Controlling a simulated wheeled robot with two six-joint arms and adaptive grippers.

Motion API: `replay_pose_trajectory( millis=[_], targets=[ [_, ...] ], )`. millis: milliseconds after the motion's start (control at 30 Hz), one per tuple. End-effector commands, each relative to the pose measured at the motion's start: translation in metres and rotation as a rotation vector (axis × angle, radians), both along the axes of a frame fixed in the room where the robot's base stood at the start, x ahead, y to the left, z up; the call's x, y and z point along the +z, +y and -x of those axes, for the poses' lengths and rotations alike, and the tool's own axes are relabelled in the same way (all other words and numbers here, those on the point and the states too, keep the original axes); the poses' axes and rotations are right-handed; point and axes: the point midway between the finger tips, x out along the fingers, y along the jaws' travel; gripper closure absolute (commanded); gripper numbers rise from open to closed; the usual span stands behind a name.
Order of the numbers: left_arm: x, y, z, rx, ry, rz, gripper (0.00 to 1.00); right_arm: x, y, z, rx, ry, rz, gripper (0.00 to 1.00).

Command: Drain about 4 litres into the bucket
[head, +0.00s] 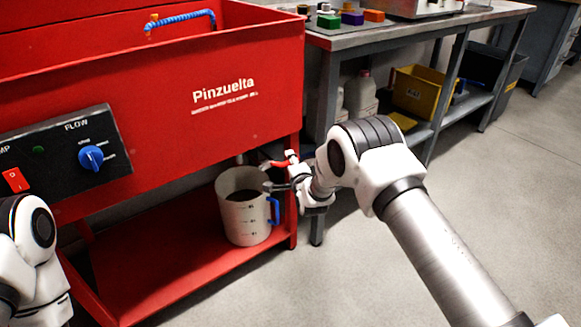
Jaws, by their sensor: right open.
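A white bucket (240,222) with level marks and a blue handle (274,210) stands upright on the red lower shelf (180,262) of the parts washer. Its inside looks dark low down, like liquid, but I cannot read the level. A drain valve with a red lever (280,163) sits just above the bucket's right rim, under the red tank (215,120). My right gripper (270,186) is open, close to the valve and below its lever; I cannot tell if it touches. My left arm shows at the lower left, its gripper out of view.
A panel (60,155) carries a blue flow knob (91,157) and a red switch (15,180). A workbench (420,25) stands right, with white jugs (361,95) and a yellow bin (420,92) beneath. The grey floor (500,190) at right is clear.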

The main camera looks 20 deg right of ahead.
Motion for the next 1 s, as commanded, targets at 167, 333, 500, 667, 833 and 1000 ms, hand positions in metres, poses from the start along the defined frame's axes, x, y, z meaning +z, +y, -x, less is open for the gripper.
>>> replay_pose_trajectory(
  millis=[167,333,500,667,833,1000],
  targets=[
    [-0.006,0.0,0.0,0.0,0.0,0.0,0.31,-0.002,-0.001,-0.013,0.0,0.0,0.0,0.58],
    [-0.005,0.0,0.0,0.0,0.0,0.0,0.31,-0.002,-0.001,-0.013,0.0,0.001,0.0,0.58],
    [-0.005,0.0,0.0,0.0,0.0,0.0,0.31,-0.002,-0.001,-0.013,0.0,0.001,0.0,1.0],
    [-0.005,0.0,0.0,0.0,0.0,0.0,0.31,-0.002,-0.001,-0.013,-0.001,0.002,-0.003,1.0],
    [0.002,0.0,0.0,0.0,0.0,0.0,0.31,-0.012,-0.001,-0.013,0.0,0.046,-0.123,1.0],
    [0.006,0.0,0.0,0.0,0.0,0.0,0.31,-0.027,0.003,-0.012,0.001,0.106,-0.288,1.0]
  ],
)
